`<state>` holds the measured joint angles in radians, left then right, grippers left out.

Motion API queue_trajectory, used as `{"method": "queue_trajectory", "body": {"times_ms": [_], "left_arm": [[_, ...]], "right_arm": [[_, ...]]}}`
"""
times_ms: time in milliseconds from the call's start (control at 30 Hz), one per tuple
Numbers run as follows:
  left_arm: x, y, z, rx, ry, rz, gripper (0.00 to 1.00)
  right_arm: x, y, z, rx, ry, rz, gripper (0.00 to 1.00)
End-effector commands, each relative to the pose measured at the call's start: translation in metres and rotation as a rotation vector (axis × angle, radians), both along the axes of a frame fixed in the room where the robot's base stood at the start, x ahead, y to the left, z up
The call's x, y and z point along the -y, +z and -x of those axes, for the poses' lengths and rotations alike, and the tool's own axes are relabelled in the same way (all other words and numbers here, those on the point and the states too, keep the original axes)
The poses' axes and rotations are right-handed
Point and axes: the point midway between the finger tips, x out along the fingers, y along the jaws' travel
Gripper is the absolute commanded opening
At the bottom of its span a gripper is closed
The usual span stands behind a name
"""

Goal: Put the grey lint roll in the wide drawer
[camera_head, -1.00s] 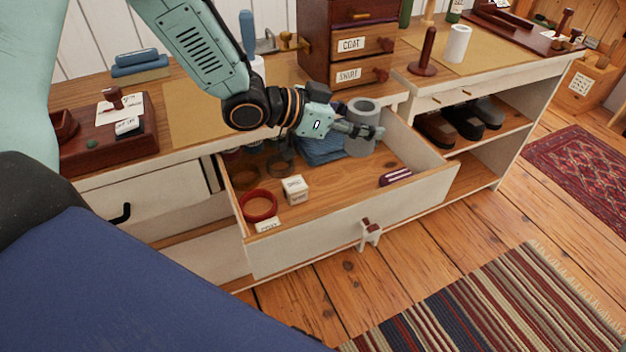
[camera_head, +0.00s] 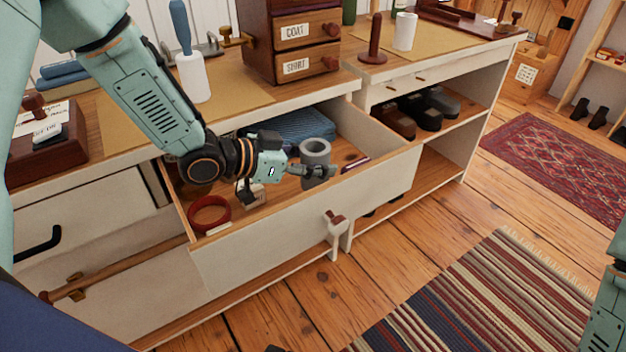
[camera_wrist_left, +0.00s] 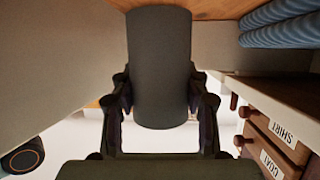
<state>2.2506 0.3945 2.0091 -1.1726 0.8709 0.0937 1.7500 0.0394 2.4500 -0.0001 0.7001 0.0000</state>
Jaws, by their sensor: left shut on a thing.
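The grey lint roll (camera_head: 315,152) is a short upright cylinder with a hole in its top. My left gripper (camera_head: 322,171) is shut on it, and the roll is inside the outline of the open wide drawer (camera_head: 292,237). In the left wrist view the roll (camera_wrist_left: 160,65) fills the space between the two fingers (camera_wrist_left: 160,95). I cannot tell whether its base touches the drawer floor. A part of my right arm shows at the right edge, but its gripper is not in view.
The drawer also holds a red ring (camera_head: 210,228), a small labelled box (camera_head: 250,196), folded blue cloth (camera_head: 301,128) and a dark red-and-white item (camera_head: 355,164). Dark shoes (camera_head: 420,112) sit on the shelf at right.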

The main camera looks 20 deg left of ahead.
Motion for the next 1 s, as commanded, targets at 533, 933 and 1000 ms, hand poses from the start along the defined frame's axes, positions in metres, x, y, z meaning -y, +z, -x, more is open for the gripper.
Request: {"method": "queue_trajectory", "body": {"times_ms": [533,933,1000], "left_arm": [[0.0,-0.034,0.0,0.001,0.0,0.0,0.14],[0.0,-0.037,0.0,0.001,0.0,-0.001,0.68],[0.0,-0.037,0.0,0.001,0.0,0.0,0.69]], "right_arm": [[0.0,-0.017,0.0,0.0,-0.001,0.0,0.4],[0.0,-0.018,0.0,0.0,-0.001,0.0,0.4],[0.0,-0.018,0.0,0.0,-0.001,0.0,0.4]]}}
